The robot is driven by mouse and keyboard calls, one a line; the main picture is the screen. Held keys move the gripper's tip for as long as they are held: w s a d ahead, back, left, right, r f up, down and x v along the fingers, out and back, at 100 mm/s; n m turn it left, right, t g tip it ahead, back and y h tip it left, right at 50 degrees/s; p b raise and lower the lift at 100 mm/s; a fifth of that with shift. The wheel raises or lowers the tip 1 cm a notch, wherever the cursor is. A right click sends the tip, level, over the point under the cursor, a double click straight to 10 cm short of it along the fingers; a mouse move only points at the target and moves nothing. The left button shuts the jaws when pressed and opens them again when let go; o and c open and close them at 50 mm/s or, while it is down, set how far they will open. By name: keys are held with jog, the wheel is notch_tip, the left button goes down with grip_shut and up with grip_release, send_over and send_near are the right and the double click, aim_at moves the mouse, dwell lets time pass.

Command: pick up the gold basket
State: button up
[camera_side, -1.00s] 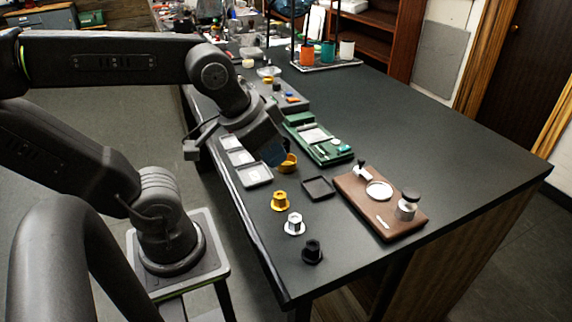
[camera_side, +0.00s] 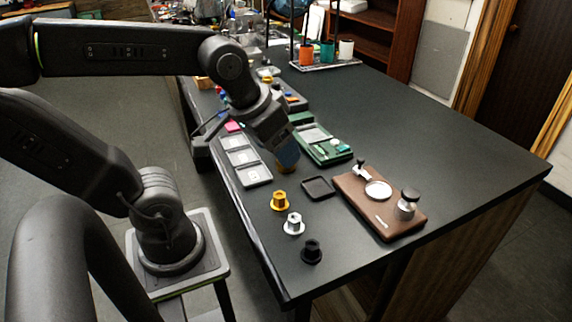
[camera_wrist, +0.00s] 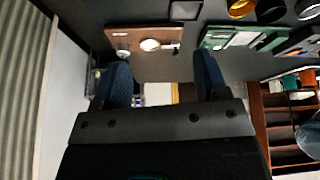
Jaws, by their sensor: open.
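The gold basket (camera_side: 287,169) sits on the dark bench, mostly hidden behind my gripper in the side view. In the wrist view the gold basket (camera_wrist: 240,9) is an open cup at the top edge, cut off by the frame, not between the fingers.
A gold flanged part (camera_side: 280,200), a silver one (camera_side: 294,223) and a black one (camera_side: 312,251) stand nearby. A black square tray (camera_side: 318,188), a brown board (camera_side: 381,206) and a green kit (camera_side: 325,148) lie close. A dark cup (camera_wrist: 271,11) adjoins the basket. The bench's right side is clear.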

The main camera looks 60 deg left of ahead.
jog(key=w+a+f+n+g, duration=0.25)
jog(key=w+a+n, duration=0.25)
jog(key=a+n, duration=0.35)
jog(key=w+a+f+n+g, duration=0.25)
jog(key=w+a+n, duration=0.25)
jog(key=a+n, duration=0.4)
jog(key=shift+n, duration=0.55)
jog(key=f, duration=0.7)
jog(key=shift+d+f, duration=0.3)
jog(key=shift+d, duration=0.05)
jog(key=shift+a+f, duration=0.2)
jog(key=shift+f, duration=2.45)
jog(key=shift+c, duration=0.2)
jog(key=c, duration=0.6)
jog(key=shift+c, duration=0.2)
jog(key=shift+w+r, duration=0.1)
jog(key=shift+r, duration=0.05)
